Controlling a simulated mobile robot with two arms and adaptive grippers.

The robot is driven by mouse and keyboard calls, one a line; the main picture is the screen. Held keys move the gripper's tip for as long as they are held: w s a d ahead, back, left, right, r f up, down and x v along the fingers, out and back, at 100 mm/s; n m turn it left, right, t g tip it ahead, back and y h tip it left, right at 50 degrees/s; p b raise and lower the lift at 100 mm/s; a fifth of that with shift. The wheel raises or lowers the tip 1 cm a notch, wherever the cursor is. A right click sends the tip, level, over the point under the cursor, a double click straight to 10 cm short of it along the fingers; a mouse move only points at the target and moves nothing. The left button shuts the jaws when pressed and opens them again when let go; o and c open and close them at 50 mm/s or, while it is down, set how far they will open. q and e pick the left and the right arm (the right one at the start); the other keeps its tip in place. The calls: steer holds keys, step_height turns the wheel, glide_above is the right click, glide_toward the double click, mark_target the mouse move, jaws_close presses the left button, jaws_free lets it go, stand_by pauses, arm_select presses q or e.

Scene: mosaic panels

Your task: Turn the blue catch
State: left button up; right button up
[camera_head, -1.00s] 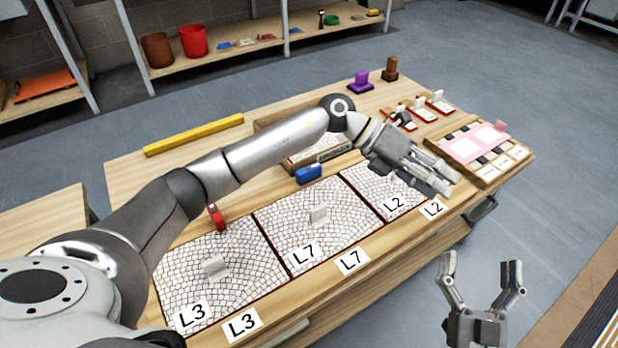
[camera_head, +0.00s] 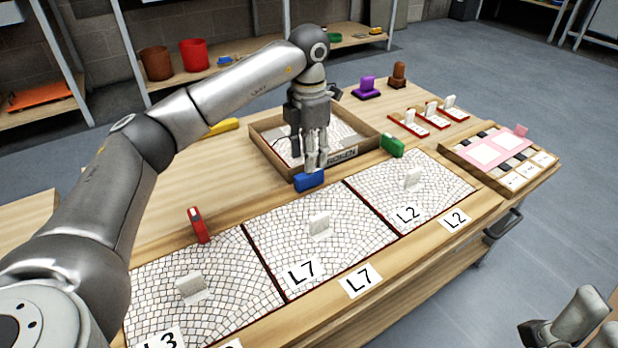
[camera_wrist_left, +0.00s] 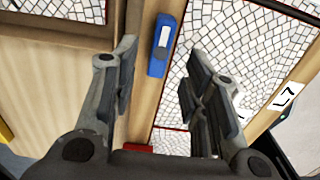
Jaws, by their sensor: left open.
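The blue catch (camera_head: 309,181) sits at the back edge of the middle mosaic panel, L7 (camera_head: 318,228). My left gripper (camera_head: 315,168) points down just above and behind the blue catch, close to it. In the left wrist view the blue catch (camera_wrist_left: 166,45) lies ahead, between the lines of the two spread fingers (camera_wrist_left: 158,85), with a pale label on its top. The left gripper is open and holds nothing. My right gripper (camera_head: 570,325) shows only in part at the lower right corner, and its jaw state is unclear.
A red catch (camera_head: 198,225) stands at the left panel and a green catch (camera_head: 392,146) at panel L2 (camera_head: 440,182). A wooden tray (camera_head: 262,150) with a mosaic piece lies behind the blue catch. Red-based stands (camera_head: 428,118) and a pink-topped tray (camera_head: 520,145) are at the right.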

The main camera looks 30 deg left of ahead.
mark_target(309, 174)
arm_select(q)
step_height(309, 174, down, 6)
steer(key=shift+f+b, duration=0.15)
steer(key=shift+b, duration=0.7)
steer(key=shift+c, duration=0.5)
jaws_close()
